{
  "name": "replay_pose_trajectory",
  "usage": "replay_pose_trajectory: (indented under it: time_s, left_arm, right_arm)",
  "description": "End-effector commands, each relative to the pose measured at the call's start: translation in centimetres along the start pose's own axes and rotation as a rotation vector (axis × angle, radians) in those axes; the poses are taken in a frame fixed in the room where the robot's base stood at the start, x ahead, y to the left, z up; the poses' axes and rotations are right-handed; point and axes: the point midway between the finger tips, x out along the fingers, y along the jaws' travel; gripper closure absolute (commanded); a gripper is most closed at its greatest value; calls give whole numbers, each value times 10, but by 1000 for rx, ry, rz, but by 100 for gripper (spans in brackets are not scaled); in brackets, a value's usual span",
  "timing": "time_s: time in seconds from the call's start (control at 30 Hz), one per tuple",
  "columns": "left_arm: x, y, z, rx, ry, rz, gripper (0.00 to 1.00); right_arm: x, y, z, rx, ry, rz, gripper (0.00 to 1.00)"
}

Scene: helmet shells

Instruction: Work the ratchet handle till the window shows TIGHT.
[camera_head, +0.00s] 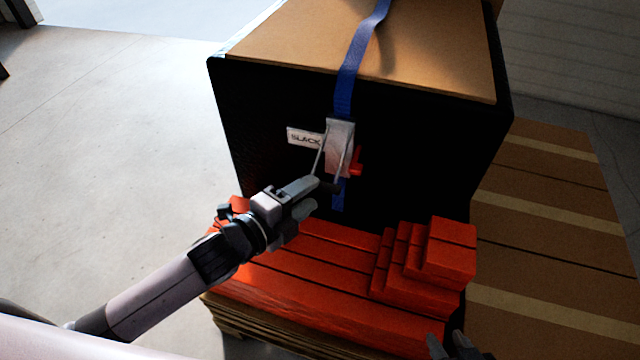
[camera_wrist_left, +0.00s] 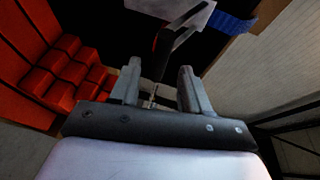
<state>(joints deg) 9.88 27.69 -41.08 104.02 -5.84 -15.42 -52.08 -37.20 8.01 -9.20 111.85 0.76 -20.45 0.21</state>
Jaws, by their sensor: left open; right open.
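A silver ratchet (camera_head: 340,138) sits on a blue strap (camera_head: 352,70) on the front of a black crate (camera_head: 430,130). The window plate (camera_head: 303,137) left of it reads SLACK. The ratchet handle (camera_head: 342,170) hangs downward, with a small red part (camera_head: 356,164) beside it. My left gripper (camera_head: 318,190) is open at the handle's lower end. In the left wrist view a dark bar of the handle (camera_wrist_left: 161,60) reaches down between the two open fingers (camera_wrist_left: 158,88); I cannot tell whether they touch it. My right gripper (camera_head: 448,342) is open and empty, low in the head view.
Red stepped blocks (camera_head: 440,250) and long red slabs (camera_head: 310,270) lie below the crate's front. The crate has a brown cardboard top (camera_head: 430,45). A brown striped surface (camera_head: 550,210) lies to the right. Open grey floor (camera_head: 110,110) is at the left.

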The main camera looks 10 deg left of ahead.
Motion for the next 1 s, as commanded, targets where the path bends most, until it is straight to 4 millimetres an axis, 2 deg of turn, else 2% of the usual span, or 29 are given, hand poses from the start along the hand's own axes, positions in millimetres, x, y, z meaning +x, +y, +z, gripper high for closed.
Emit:
replay_pose_trajectory:
  time_s: [0.1,0.3,0.7,0.73,0.87,1.0]
  left_arm:
    - [18,0,0,0,-1,-2,54]
    - [39,0,0,-2,-1,-1,54]
    - [46,0,0,-1,-1,0,54]
    - [46,0,0,-1,-1,0,57]
    - [46,0,0,-1,-1,0,99]
    - [46,0,0,-1,-1,0,100]
  right_arm:
    - [0,0,1,0,0,0,57]
    - [1,0,1,1,0,0,57]
    - [1,0,0,2,1,0,57]
    - [1,0,0,2,1,0,57]
    - [1,0,0,2,1,-1,57]
    - [1,0,0,1,1,-1,57]
